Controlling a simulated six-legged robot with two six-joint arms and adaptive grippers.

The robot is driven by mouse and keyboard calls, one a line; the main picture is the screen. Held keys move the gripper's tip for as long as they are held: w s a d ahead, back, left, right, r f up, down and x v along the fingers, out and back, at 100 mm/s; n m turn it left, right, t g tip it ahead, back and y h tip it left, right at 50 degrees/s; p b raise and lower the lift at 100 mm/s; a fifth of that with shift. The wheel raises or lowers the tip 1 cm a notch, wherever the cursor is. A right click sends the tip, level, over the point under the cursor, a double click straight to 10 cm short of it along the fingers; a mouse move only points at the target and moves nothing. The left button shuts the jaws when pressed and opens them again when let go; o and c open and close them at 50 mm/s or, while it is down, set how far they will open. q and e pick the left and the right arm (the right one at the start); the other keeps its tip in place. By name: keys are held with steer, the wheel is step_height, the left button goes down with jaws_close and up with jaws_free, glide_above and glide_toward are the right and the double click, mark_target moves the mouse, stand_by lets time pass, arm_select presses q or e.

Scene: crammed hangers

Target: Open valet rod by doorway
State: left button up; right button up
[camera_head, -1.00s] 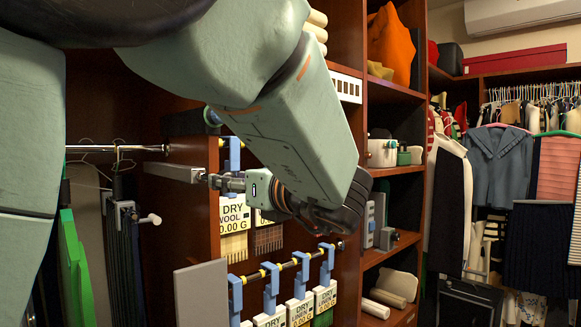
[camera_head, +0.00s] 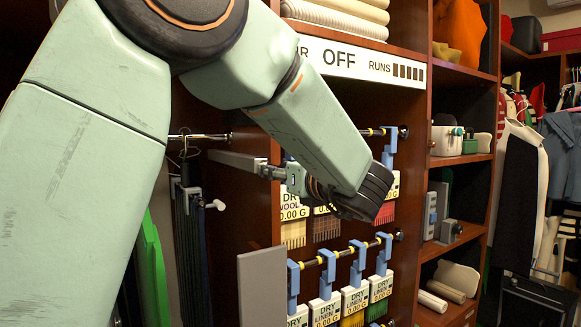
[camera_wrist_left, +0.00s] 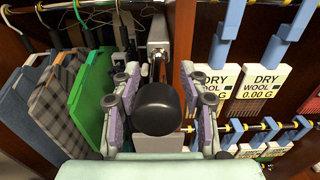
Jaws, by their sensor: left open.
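The valet rod appears in the left wrist view as a thin shaft with a round black knob (camera_wrist_left: 157,108) at its near end. Behind it is a grey bar-like mount (camera_wrist_left: 157,35), which in the head view is a grey bar (camera_head: 238,160) along the wooden upright. My left gripper (camera_wrist_left: 161,118) is open, with its pale padded fingers on either side of the knob. I cannot tell whether they touch it. In the head view my left gripper (camera_head: 280,173) lies at the bar's right end, and the knob is hidden. My right gripper is not in view.
Blue hooks with DRY labels (camera_head: 354,301) hang from rails right of the bar. A grey panel (camera_head: 262,287) stands below it. Green (camera_wrist_left: 92,98) and plaid garments (camera_wrist_left: 63,95) hang at left. An OFF sign strip (camera_head: 345,61) runs above.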

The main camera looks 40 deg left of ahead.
arm_select(q)
steer(key=shift+s+a, duration=0.25)
steer(key=shift+s, duration=0.05)
steer(key=shift+c, duration=0.2)
steer(key=shift+w+d, duration=0.15)
steer(key=shift+w, duration=0.15)
steer(key=c, duration=0.5)
steer(key=shift+s, duration=0.1)
jaws_close()
